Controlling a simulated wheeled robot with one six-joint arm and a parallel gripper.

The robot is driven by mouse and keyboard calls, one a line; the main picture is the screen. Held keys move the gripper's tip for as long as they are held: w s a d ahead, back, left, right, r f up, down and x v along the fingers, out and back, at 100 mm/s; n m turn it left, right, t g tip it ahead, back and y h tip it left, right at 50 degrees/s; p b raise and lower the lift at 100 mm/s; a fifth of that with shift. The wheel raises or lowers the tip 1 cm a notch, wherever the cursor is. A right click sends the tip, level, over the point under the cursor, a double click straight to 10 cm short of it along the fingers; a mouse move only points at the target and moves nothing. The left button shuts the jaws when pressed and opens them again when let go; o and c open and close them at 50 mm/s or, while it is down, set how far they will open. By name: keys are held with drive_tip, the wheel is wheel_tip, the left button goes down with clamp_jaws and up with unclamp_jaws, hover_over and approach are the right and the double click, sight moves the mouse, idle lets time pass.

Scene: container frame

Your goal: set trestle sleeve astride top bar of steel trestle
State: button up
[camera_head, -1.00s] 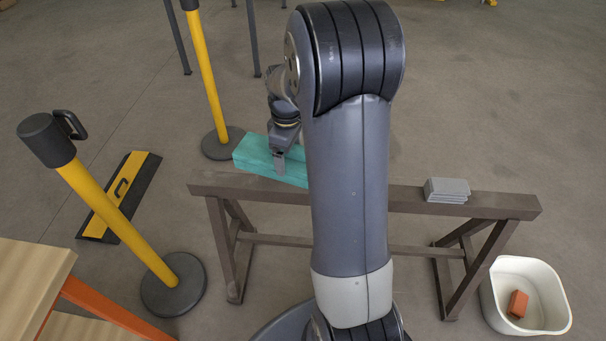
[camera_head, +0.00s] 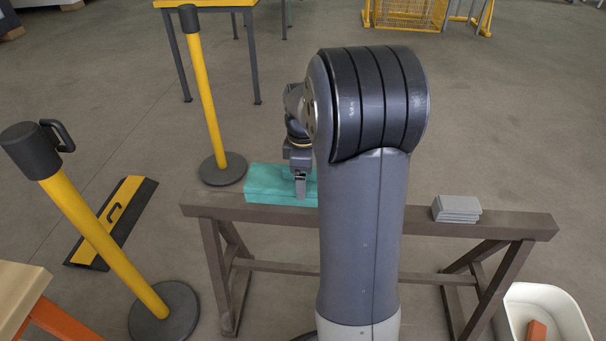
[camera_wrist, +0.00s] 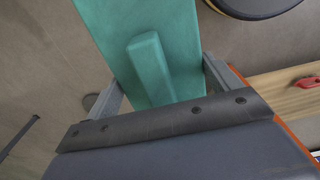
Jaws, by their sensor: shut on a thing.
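The trestle sleeve (camera_head: 262,184) is a teal block with a raised rib, seen in the head view at the left part of the steel trestle's top bar (camera_head: 480,223). It appears at the bar's far edge and roughly parallel to it; I cannot tell whether it touches the bar or hangs above it. My gripper (camera_head: 301,188) points down and is shut on the sleeve. The sleeve also fills the upper middle of the wrist view (camera_wrist: 178,30), with my gripper's (camera_wrist: 165,95) fingers on either side. My arm hides the sleeve's right end and the bar's middle.
Grey plates (camera_head: 456,207) lie stacked on the bar's right part. A white tub (camera_head: 560,310) with an orange-red block stands at lower right. Yellow posts (camera_head: 205,90) with black bases and a yellow-black ramp (camera_head: 110,220) are at left. A wooden table (camera_head: 18,290) is at lower left.

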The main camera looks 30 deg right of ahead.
drive_tip(key=shift+r, duration=0.1)
drive_tip(key=shift+f+b, duration=1.05)
drive_tip(key=shift+f, duration=1.15)
drive_tip(key=shift+f+b, duration=0.95)
drive_tip(key=shift+f, duration=1.2)
drive_tip(key=o, duration=0.8)
drive_tip(key=shift+o, duration=0.2)
wheel_tip(320, 180, up, 11)
drive_tip(key=p, duration=0.3)
drive_tip(key=shift+f, duration=0.15)
